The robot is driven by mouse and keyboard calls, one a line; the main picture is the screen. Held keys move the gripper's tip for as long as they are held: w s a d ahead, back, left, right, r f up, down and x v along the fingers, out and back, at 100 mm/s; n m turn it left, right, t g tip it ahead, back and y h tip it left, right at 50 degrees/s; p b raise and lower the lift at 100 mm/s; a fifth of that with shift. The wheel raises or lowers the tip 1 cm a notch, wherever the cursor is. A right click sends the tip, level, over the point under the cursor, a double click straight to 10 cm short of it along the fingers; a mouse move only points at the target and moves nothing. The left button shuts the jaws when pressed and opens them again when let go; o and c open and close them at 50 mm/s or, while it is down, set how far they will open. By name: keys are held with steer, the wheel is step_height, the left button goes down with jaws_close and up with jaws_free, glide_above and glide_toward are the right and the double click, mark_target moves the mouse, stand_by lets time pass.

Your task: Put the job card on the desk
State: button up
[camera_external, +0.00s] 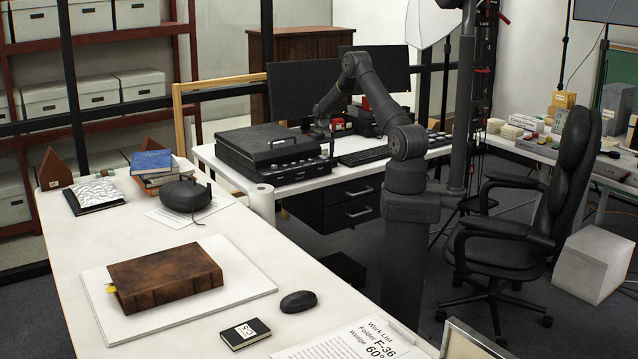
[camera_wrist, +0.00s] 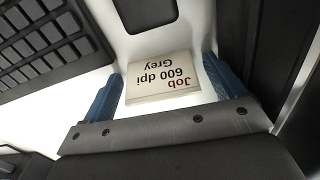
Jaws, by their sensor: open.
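The job card (camera_wrist: 163,76) is a pale card printed "Job 600 dpi Grey", upside down in the wrist view. It lies between the two blue fingers of my open gripper (camera_wrist: 162,68), with a gap near the right finger; whether the left finger touches it I cannot tell. In the external view my gripper (camera_external: 319,128) is low over the back desk (camera_external: 207,155), between the black scanner and the keyboard. I cannot make out the card there. What the card rests on is partly hidden by the gripper.
The black scanner (camera_external: 273,151) stands left of my gripper, and the keyboard (camera_external: 366,157) lies to its right; it also shows in the wrist view (camera_wrist: 45,45). Monitors (camera_external: 305,88) stand behind. The near white table (camera_external: 250,235) holds a large brown book (camera_external: 165,278) and a mouse (camera_external: 298,301).

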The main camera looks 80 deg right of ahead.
step_height(320, 180, up, 12)
steer(key=shift+r, duration=0.15)
stand_by(0.4)
step_height(320, 180, down, 12)
steer(key=shift+f, duration=0.25)
step_height(320, 180, up, 3)
steer(key=shift+f, duration=0.15)
steer(key=shift+r, duration=0.8)
